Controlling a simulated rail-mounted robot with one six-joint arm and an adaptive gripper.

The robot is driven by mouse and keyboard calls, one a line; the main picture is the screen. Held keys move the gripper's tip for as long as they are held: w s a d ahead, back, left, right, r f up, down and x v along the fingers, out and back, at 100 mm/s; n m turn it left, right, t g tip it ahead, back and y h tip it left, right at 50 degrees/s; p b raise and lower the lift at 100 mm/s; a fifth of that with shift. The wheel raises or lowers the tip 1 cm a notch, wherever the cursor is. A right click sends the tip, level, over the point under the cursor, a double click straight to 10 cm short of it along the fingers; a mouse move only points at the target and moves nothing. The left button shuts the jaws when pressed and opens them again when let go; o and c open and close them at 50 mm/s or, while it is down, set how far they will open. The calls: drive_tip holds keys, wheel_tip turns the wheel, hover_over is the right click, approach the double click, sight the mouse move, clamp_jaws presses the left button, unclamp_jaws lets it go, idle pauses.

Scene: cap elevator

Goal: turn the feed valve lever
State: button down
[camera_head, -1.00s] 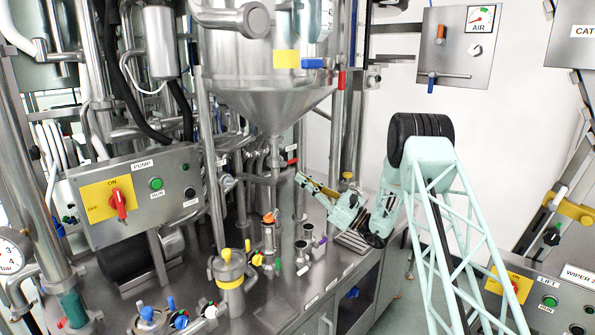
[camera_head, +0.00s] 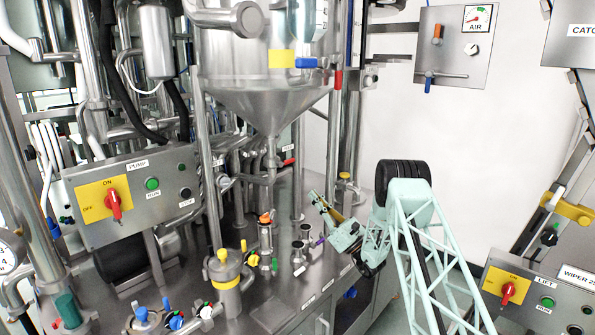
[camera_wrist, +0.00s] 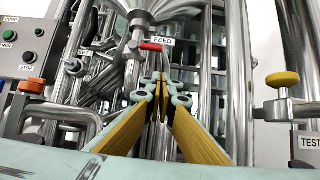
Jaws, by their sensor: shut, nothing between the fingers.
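The feed valve lever has a red handle (camera_head: 289,161) on the pipe below the steel hopper. In the wrist view the red lever (camera_wrist: 151,47) lies roughly level, just left of the FEED label (camera_wrist: 163,41). My gripper (camera_head: 313,194) is below and to the right of the lever in the head view, apart from it. In the wrist view its yellow-padded fingers (camera_wrist: 159,84) meet at the tips, below the lever in the picture, with nothing between them. The pipe behind the fingertips is partly hidden.
The hopper (camera_head: 262,98) hangs above. Vertical pipes surround the valve. Low fittings, including a yellow-topped pot (camera_head: 228,283), stand on the steel bench. In the wrist view a yellow knob (camera_wrist: 282,79) is at right and the pump panel (camera_wrist: 25,50) at left.

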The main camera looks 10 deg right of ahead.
sight(287, 162)
drive_tip(key=s+d+r+b+x, duration=0.1)
drive_tip(key=r+x, duration=0.1)
drive_tip(key=x, duration=1)
drive_tip(key=shift+w+a+r, duration=0.2)
drive_tip(key=shift+a+r, duration=0.05)
drive_tip(key=shift+r, duration=0.1)
